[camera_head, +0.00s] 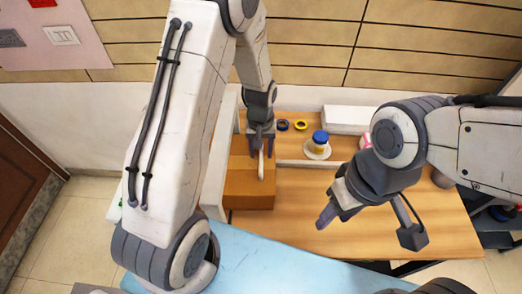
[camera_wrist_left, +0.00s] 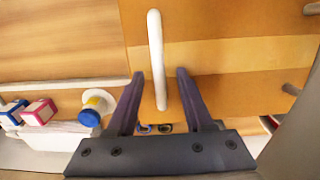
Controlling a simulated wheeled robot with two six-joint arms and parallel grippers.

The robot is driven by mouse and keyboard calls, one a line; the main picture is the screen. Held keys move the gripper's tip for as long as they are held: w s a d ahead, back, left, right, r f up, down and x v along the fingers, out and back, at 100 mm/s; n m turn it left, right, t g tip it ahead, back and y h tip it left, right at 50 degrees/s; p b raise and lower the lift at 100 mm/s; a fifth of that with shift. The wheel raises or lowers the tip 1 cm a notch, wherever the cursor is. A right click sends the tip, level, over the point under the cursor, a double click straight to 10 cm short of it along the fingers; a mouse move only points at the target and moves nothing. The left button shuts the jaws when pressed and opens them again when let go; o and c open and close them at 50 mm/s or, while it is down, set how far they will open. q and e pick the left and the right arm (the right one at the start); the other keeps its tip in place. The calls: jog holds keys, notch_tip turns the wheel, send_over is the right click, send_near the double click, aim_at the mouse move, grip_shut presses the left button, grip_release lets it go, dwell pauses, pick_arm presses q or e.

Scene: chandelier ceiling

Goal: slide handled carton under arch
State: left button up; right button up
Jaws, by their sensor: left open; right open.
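The orange-brown carton (camera_head: 248,188) sits at the left end of the wooden table, with a white bar handle (camera_head: 262,166) on top. The carton fills the upper right of the left wrist view (camera_wrist_left: 235,65), where its handle (camera_wrist_left: 156,50) runs lengthwise. My left gripper (camera_head: 262,148) is open above the carton; in the left wrist view its fingers (camera_wrist_left: 160,90) lie on either side of the handle's lower end. Contact cannot be told. My right gripper (camera_head: 332,207) is open and empty over the table. A white upright panel (camera_head: 222,155) stands left of the carton; whether it is part of the arch is unclear.
Blue and yellow rings (camera_head: 301,125) and a white box (camera_head: 345,118) are farther back. The wooden table (camera_head: 295,205) is clear right of the carton.

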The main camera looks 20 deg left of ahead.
pick_arm(q)
jog(key=shift+f, duration=0.65)
grip_shut()
dwell(1.0)
